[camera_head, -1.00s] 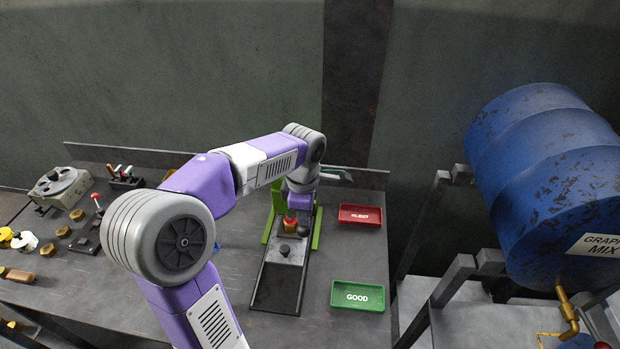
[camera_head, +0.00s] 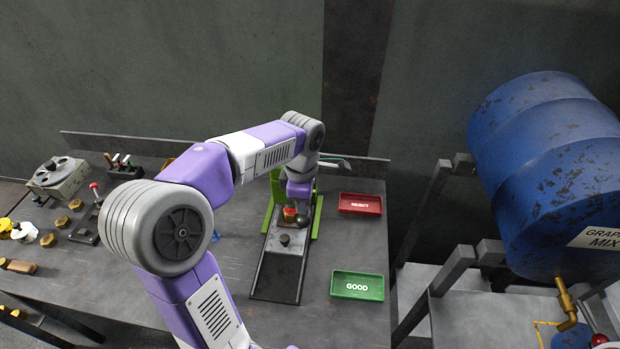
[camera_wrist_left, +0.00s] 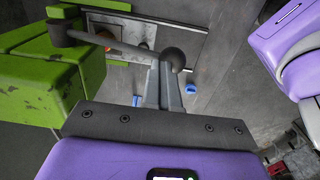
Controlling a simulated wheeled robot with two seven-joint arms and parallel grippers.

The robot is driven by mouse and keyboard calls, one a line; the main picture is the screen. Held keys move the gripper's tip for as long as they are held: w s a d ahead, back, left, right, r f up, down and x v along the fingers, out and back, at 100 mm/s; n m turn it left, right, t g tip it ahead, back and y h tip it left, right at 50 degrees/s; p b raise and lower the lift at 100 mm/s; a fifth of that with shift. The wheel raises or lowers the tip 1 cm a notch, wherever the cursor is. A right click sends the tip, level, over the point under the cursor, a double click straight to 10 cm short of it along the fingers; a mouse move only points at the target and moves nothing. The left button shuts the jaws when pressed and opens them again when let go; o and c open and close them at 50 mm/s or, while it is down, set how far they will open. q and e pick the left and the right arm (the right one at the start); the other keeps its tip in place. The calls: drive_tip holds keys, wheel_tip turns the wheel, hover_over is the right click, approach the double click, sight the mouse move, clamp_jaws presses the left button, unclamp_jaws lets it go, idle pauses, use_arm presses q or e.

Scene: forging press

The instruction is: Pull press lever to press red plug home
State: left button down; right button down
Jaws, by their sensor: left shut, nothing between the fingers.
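The green press (camera_head: 275,192) stands on the bench, partly hidden behind my left forearm and wrist. The red plug (camera_head: 289,209) shows under the press, just below my left gripper (camera_head: 300,203). The press lever (camera_wrist_left: 118,46) runs from a pivot on the green frame to a dark ball knob (camera_wrist_left: 173,59). The knob also shows in the head view (camera_head: 301,219). In the left wrist view my left gripper (camera_wrist_left: 165,72) is shut and empty, its fingertips close by the knob. I cannot tell whether they touch it. My right gripper is out of view.
A red tray (camera_head: 347,196) and a green GOOD tray (camera_head: 338,291) lie right of the press. A dark slide plate (camera_head: 276,280) extends in front of it. Tools and brass pieces (camera_head: 62,222) lie on the left of the bench.

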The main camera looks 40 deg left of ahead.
use_arm(q)
drive_tip(key=shift+s+r, duration=0.1)
drive_tip(key=shift+r, duration=0.05)
wheel_tip(320, 180, up, 6)
drive_tip(key=p, duration=0.6)
drive_tip(key=shift+r, duration=0.1)
idle(0.4)
